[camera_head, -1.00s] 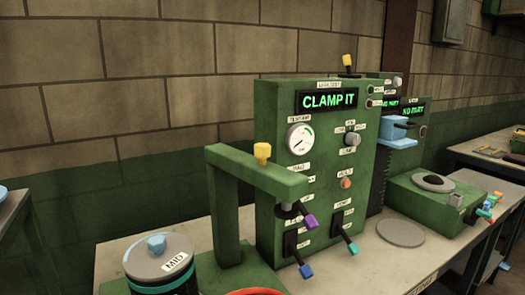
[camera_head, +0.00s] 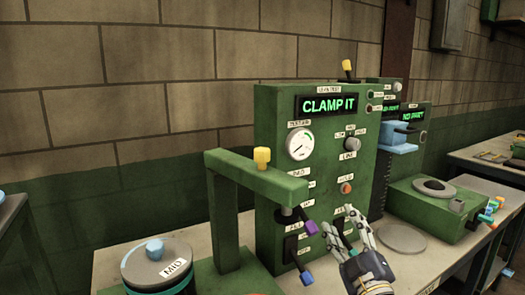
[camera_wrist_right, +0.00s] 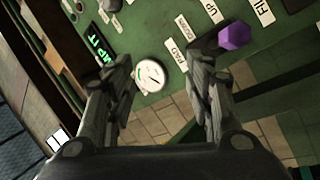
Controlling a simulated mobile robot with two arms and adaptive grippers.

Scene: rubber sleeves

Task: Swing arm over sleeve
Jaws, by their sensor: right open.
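The green swing arm (camera_head: 255,176) with a yellow knob (camera_head: 262,159) stands on a post on the bench, in front of the green test panel. My right gripper (camera_head: 338,222) is open and empty, pointing up just right of the handle. Its spread fingers show in the right wrist view (camera_wrist_right: 162,75). My left gripper is not in view.
The panel's lit display (camera_head: 326,104) reads CLAMP IT, above a gauge (camera_head: 300,144). A canister labelled MID (camera_head: 158,268) stands at lower left. A round grey disc (camera_head: 402,239) and a green box unit (camera_head: 434,200) are to the right.

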